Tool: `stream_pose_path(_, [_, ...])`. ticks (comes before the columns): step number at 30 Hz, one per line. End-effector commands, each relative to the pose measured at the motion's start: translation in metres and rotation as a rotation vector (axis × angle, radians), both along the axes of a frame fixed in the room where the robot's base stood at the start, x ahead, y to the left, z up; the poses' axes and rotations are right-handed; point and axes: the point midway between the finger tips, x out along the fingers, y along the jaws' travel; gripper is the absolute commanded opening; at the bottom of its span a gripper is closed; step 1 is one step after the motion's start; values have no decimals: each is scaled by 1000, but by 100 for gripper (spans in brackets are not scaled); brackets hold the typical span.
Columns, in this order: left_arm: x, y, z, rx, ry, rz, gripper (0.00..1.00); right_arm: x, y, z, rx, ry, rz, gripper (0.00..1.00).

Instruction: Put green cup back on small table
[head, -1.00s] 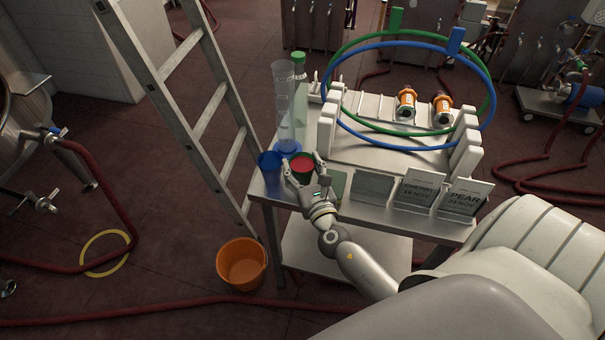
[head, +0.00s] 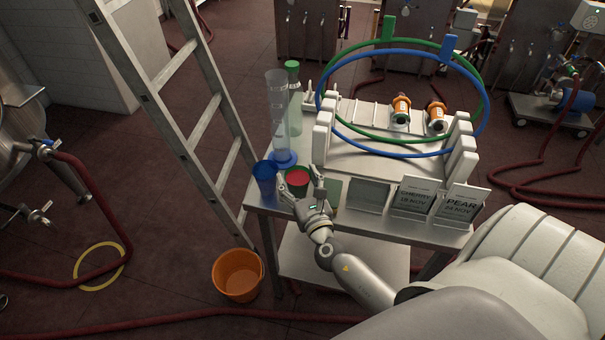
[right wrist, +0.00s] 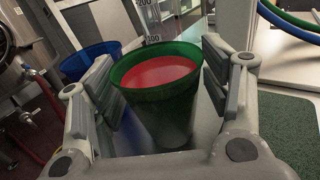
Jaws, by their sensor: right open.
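The green cup (head: 298,177) holds red liquid and stands upright at the near left of the small metal table (head: 400,228). It also shows in the right wrist view (right wrist: 165,112), between the two fingers. My right gripper (head: 303,184) is open around the cup, with a finger on each side. In the right wrist view the fingers (right wrist: 160,95) look apart from the cup walls. The cup's base is partly hidden. My left gripper is not in view.
A blue cup (head: 264,178) stands just left of the green cup. A measuring cylinder (head: 278,120) and a green-capped bottle (head: 293,100) stand behind. Label signs (head: 412,197) line the front edge. A ladder (head: 190,110) leans at left; an orange bucket (head: 237,275) is on the floor.

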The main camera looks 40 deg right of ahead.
Motion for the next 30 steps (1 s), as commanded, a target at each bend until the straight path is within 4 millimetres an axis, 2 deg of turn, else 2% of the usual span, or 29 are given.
stream_pose_path(1, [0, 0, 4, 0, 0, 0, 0, 0, 0, 4, 0, 0, 0, 70])
stream_pose_path(5, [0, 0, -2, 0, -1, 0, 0, -16, 5, -1, 1, 2, 0, 70])
stream_pose_path(15, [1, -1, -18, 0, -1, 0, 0, -76, 22, -2, 0, 2, 1, 70])
stream_pose_path(21, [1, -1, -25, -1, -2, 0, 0, -103, 29, -1, 0, 1, 0, 70])
stream_pose_path(30, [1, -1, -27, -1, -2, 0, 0, -116, 33, 2, 0, -1, 1, 70])
